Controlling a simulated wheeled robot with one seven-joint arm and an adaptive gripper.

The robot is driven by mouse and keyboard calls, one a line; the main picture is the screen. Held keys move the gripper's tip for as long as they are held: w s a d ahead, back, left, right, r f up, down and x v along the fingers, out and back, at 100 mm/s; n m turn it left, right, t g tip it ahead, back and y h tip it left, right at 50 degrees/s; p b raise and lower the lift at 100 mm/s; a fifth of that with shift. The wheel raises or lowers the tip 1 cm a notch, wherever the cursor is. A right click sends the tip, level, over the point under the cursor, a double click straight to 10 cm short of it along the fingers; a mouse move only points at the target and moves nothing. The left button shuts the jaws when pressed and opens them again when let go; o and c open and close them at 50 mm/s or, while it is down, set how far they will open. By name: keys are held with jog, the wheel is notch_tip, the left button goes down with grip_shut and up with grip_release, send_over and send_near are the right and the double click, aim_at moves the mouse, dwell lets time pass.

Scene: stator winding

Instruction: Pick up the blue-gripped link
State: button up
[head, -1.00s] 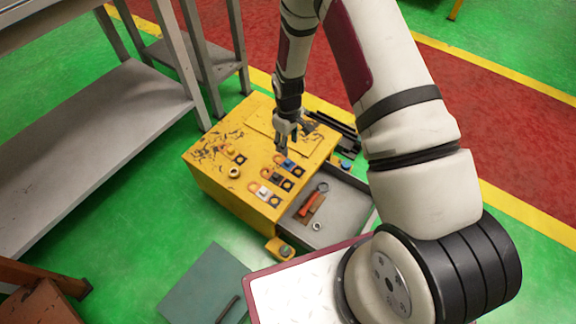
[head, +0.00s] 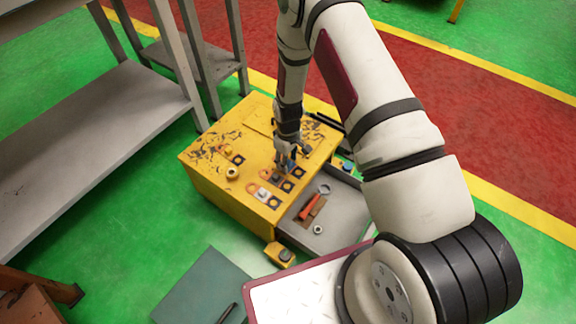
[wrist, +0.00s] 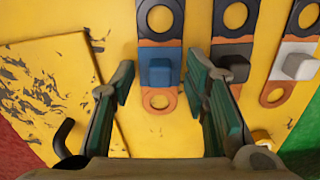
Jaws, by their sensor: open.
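The blue-gripped link (wrist: 160,72) lies flat on the yellow cabinet top (head: 215,190). It has a raised blue block, an orange ring end and a dark plate with a hole. My gripper (wrist: 160,82) is open, with green-padded fingers on either side of the blue block and a gap on both sides. In the head view my gripper (head: 287,164) is over this link and hides much of it. To the right in the wrist view lie a dark-gripped link (wrist: 233,65) and a white-gripped link (wrist: 298,66).
An open grey drawer (head: 342,218) holds an orange-handled tool (head: 309,207) and a metal ring (head: 318,230). A yellow-gripped link (head: 229,151) and a brass ring (head: 232,173) lie left on the cabinet top. A grey shelf unit (head: 90,130) stands at the left.

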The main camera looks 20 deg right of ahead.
jog(key=shift+c, duration=0.3)
grip_shut()
jog(key=shift+r, duration=0.1)
